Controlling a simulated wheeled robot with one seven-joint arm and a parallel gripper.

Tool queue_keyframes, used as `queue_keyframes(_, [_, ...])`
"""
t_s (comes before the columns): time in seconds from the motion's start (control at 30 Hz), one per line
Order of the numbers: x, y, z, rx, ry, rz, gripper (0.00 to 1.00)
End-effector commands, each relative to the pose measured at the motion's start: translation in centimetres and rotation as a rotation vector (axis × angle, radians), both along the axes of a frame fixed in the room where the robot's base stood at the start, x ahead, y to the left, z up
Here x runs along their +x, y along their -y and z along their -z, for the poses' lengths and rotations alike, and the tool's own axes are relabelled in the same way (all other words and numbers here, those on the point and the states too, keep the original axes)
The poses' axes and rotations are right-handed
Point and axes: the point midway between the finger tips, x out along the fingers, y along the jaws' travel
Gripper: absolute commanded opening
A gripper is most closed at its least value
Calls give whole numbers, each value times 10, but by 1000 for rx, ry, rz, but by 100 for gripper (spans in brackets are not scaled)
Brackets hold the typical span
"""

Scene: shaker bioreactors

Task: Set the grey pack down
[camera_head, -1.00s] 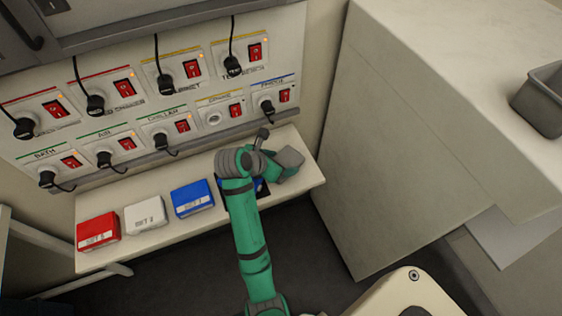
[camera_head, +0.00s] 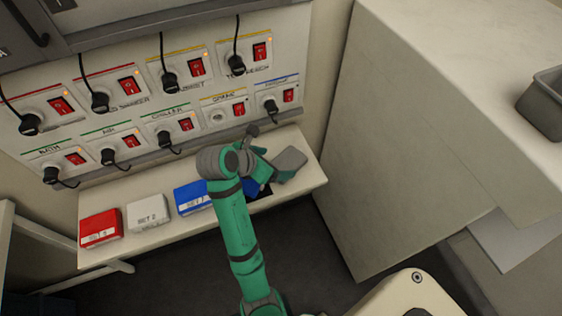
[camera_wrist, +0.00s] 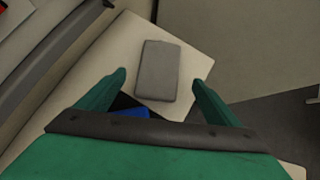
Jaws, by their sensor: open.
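The grey pack (camera_head: 290,163) lies at the right end of the white shelf, below the socket panel. In the wrist view the grey pack (camera_wrist: 158,70) lies flat on the pale shelf, ahead of the fingertips. My gripper (camera_wrist: 159,82) is open, one green finger to each side of the pack's lower part in the picture, with gaps between fingers and pack. In the head view my gripper (camera_head: 268,165) is just left of the pack and partly hidden by my wrist. A blue pack on a dark patch (camera_head: 261,191) shows partly behind my arm.
Red (camera_head: 101,228), white (camera_head: 147,212) and blue (camera_head: 193,197) packs stand in a row on the shelf (camera_head: 172,228). Plugs, cables and red switches (camera_head: 186,124) fill the panel behind. A tall pale cabinet (camera_head: 400,150) bounds the right side.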

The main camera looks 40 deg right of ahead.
Motion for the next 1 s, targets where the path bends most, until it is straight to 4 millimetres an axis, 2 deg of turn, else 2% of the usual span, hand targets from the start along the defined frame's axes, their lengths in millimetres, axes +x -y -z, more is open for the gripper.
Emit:
queue_keyframes(0.13, [-3,-21,-25,0,5,-3,86])
queue_keyframes(0.3, [-4,-30,-34,0,3,-5,86])
queue_keyframes(1.0, [-6,-36,-41,0,0,-1,86])
